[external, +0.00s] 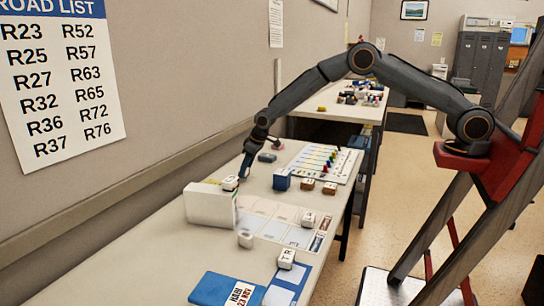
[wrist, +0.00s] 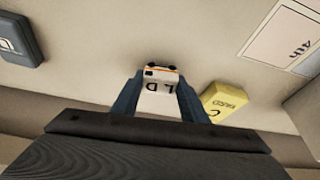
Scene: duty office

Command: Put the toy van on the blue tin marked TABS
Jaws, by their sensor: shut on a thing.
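The toy van (wrist: 160,78) is white with an orange stripe, dark wheels and dark letters. In the wrist view it sits between the two fingers of my gripper (wrist: 159,98), which is shut on it. In the external view my gripper (external: 243,177) points down near the wall side of the table, with the small white van (external: 230,183) at its tip. I cannot tell whether the van touches the table. A blue box-shaped thing (external: 282,180) stands right of my gripper. It may be the blue tin, but I cannot read TABS on it.
A white box (external: 210,206) stands close in front of the van, with a yellow block (wrist: 226,101) beside it. A flat slate-blue thing (external: 266,157) lies beyond my gripper. White lettered blocks (external: 286,258), brown blocks (external: 308,184) and a coloured chart (external: 325,161) occupy the table.

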